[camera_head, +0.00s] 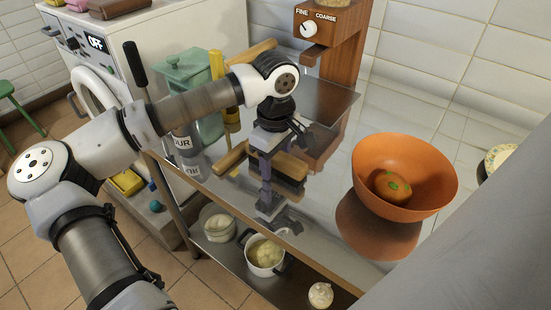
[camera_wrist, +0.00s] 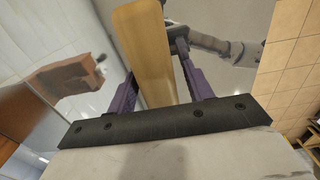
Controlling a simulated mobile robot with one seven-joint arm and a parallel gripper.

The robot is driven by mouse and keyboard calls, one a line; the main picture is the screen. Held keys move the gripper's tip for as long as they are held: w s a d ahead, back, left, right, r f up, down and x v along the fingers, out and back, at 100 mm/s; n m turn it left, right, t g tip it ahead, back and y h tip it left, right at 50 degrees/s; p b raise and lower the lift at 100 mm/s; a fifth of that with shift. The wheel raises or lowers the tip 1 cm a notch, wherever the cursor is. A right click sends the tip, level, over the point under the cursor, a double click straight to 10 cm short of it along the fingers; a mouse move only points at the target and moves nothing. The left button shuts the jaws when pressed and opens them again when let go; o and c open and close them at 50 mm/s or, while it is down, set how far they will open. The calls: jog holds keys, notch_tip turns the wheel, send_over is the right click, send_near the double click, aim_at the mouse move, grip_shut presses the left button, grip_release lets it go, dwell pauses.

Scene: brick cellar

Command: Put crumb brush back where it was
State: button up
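The crumb brush (camera_head: 291,166) has a pale wooden back and handle with dark bristles beneath. It is low over the shiny metal counter (camera_head: 325,95), bristles down; I cannot tell whether they touch it. My gripper (camera_head: 266,178) points down with its purple fingers around the brush. In the wrist view, the wooden brush (camera_wrist: 146,50) runs between the two fingers of my gripper (camera_wrist: 160,75), which appear closed against its sides. The fingers hide part of the brush in the head view.
An orange bowl (camera_head: 404,205) with a round orange item (camera_head: 392,187) stands to the right. A wooden grinder (camera_head: 331,45) stands behind. Green canisters (camera_head: 190,80) and a flour container (camera_head: 184,140) are to the left. Pots (camera_head: 265,256) stand on the lower shelf. Clear counter lies between brush and bowl.

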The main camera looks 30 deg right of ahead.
notch_tip(320, 180, up, 12)
jog(key=shift+r, duration=0.2)
dwell(0.5)
